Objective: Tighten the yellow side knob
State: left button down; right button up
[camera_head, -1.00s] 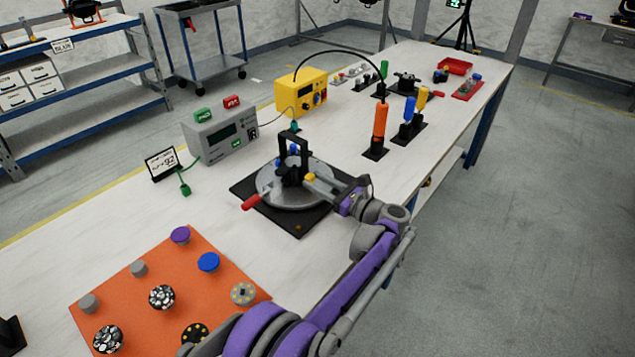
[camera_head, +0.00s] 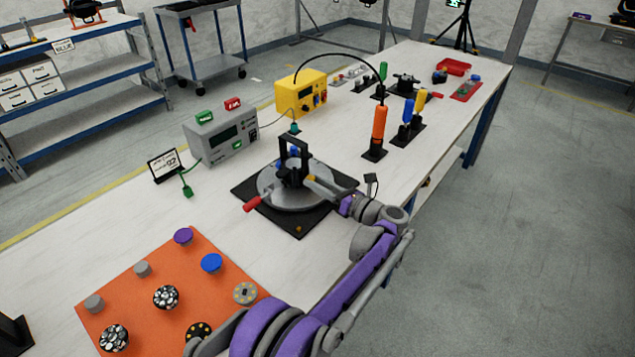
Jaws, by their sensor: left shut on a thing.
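The fixture is a round grey turntable (camera_head: 277,203) on a black square base plate (camera_head: 297,229), with a black upright frame (camera_head: 293,147) over its middle. A red handle (camera_head: 252,204) sticks out at its front left. The yellow side knob (camera_head: 311,178) is on the right side of the fixture's centre. It is small and partly covered by my gripper. My left gripper (camera_head: 314,182) reaches in from the right and is shut on the yellow side knob. My right gripper is not in view.
An orange mat (camera_head: 130,268) with several knobs and discs lies at the front left. A grey meter (camera_head: 218,138) and a yellow power box (camera_head: 300,93) stand behind the fixture. An orange-handled tool (camera_head: 379,124) stands to the right. The table between mat and fixture is clear.

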pick_arm(q)
jog(key=shift+m, duration=1.1)
jog(key=c, duration=0.5)
grip_release()
jog(key=p+v, duration=0.1)
jog(key=v, duration=1)
